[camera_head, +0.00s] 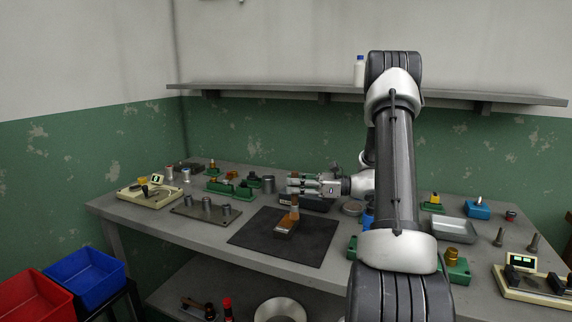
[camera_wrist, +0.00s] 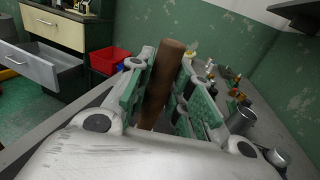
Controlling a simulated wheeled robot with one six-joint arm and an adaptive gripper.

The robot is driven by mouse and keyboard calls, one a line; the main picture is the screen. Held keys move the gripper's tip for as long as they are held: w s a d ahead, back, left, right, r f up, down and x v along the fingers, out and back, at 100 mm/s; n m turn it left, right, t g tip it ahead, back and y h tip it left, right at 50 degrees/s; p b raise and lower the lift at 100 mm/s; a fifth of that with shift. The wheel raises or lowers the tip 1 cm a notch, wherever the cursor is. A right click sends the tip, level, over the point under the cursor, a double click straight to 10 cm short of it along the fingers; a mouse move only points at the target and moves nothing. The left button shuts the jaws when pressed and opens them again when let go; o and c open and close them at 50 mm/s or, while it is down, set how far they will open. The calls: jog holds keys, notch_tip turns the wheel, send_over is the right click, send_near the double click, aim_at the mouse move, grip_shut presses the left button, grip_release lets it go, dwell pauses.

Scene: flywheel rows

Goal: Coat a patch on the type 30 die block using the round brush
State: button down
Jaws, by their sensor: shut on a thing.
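My gripper (camera_head: 303,184) is above the table, reaching in from the right, and is shut on the round brush. The brush's brown handle (camera_wrist: 164,78) stands between the green finger pads in the wrist view. In the head view the brush (camera_head: 294,211) hangs roughly upright below the fingers. Any type marking is too small to read.
Left of the mat is a plate with several grey pegs (camera_head: 206,208), and a cream device (camera_head: 150,195) stands farther left. A grey cup (camera_head: 268,184) and green fixtures stand behind. A metal tray (camera_head: 453,230) lies to the right. The mat's front is clear.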

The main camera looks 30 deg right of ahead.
aim_at(295, 172)
notch_tip(295, 172, up, 2)
jog(key=shift+s+a, duration=0.1)
jog(key=shift+s, duration=0.05)
jog(key=shift+r, duration=2.6)
